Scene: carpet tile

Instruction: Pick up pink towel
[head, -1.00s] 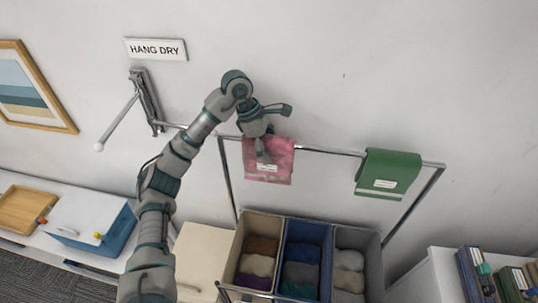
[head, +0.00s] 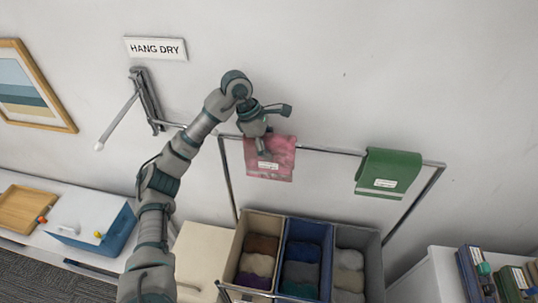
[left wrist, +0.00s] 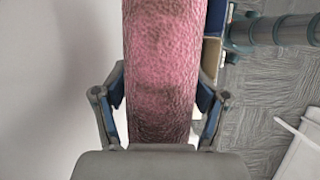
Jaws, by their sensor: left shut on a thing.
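The pink towel (head: 277,163) hangs over the metal rail in the head view, with a white label on its front. My left gripper (head: 263,150) is at the towel's upper left part, with a finger in front of the cloth. In the left wrist view the pink towel (left wrist: 163,65) fills the space between the two fingers of my left gripper (left wrist: 163,112), which is shut on it. The finger behind the cloth is hidden in the head view. My right gripper is not in view.
A green towel (head: 388,172) hangs on the same rail (head: 325,150) to the right. Below stand bins (head: 262,222) of folded cloths. A wall bracket (head: 146,100) sits under the "HANG DRY" sign (head: 156,49). A blue box (head: 95,225) is at the left.

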